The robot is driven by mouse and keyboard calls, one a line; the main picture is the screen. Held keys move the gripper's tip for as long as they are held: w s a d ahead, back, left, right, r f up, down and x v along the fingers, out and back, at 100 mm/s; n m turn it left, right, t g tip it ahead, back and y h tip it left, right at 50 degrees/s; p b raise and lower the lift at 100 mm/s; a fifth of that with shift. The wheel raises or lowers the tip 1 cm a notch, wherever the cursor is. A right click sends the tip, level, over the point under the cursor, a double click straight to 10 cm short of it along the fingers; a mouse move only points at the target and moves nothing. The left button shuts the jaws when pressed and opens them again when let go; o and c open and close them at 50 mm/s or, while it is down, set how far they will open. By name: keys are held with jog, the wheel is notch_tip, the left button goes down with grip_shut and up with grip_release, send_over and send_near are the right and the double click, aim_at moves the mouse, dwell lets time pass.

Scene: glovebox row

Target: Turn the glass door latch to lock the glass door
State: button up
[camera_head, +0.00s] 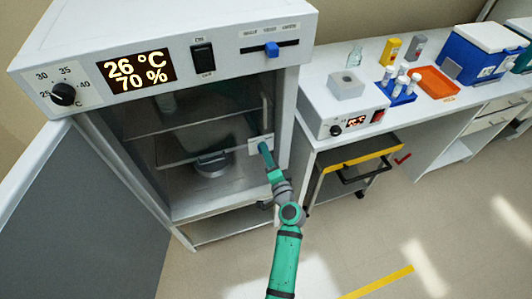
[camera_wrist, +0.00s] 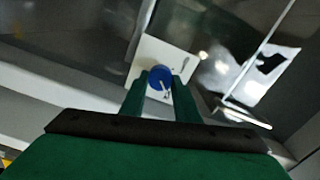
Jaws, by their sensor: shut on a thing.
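The glass door (camera_head: 200,125) stands in the front of the white incubator cabinet, behind the swung-out outer door. The latch shows in the wrist view as a blue round knob (camera_wrist: 160,77) with a light pointer mark, on a white plate (camera_wrist: 176,56). The plate also shows in the head view (camera_head: 256,144) at the glass door's right edge. My gripper (camera_wrist: 158,88) has its two green fingers on either side of the knob and is shut on it. In the head view, my gripper (camera_head: 264,148) reaches the plate and hides the knob.
The grey outer door (camera_head: 80,215) hangs open at the left. A bench (camera_head: 325,100) with a heater block, a blue tube rack, an orange tray and a cool box stands at the right. A cart with a yellow edge (camera_head: 360,157) is under it. The floor in front is mostly clear.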

jog(key=shift+d, duration=0.1)
dwell(0.3)
jog(key=o, duration=1.1)
jog(key=shift+c, duration=0.2)
jog(key=v, duration=1.1)
